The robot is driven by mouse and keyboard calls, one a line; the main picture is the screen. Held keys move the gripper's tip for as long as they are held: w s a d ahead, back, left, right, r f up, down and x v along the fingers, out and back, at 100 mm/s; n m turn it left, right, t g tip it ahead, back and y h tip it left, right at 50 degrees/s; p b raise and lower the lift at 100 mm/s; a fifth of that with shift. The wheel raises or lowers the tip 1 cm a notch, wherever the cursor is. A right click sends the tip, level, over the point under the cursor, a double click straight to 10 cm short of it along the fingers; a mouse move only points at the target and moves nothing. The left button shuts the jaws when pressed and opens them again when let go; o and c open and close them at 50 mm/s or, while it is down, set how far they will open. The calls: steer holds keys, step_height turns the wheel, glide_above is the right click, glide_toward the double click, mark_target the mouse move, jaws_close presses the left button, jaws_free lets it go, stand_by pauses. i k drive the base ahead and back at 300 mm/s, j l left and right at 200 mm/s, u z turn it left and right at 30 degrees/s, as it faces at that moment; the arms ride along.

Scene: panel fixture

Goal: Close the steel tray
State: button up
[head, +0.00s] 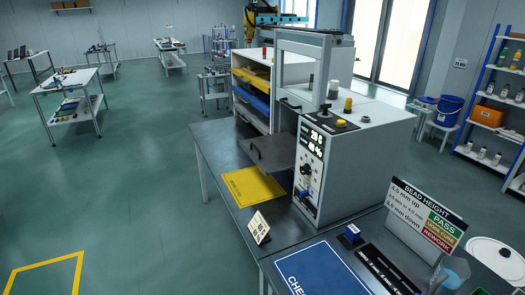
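The steel tray (272,151) is a flat dark grey plate. It sticks out to the left from the side of a light grey bench machine (345,150), above the bench top. A small upright handle (254,151) stands at its outer edge. The tray's inner end meets the machine's side and is partly hidden behind the front panel. A second dark handle (290,105) shows higher on the same side. My gripper is not in view.
A yellow mat (253,187) lies on the dark bench (213,146) below the tray. A small tilted sign (259,228), a blue mat (320,272) and a bead height board (425,215) stand or lie nearer. Open green floor (140,190) lies left.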

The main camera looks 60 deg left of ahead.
mark_target(274, 153)
steer(key=j+u, duration=0.1)
steer(key=u, duration=1.85)
steer(key=i+j+z, duration=0.35)
steer(key=i+j, duration=0.8)
steer(key=i, duration=0.4)
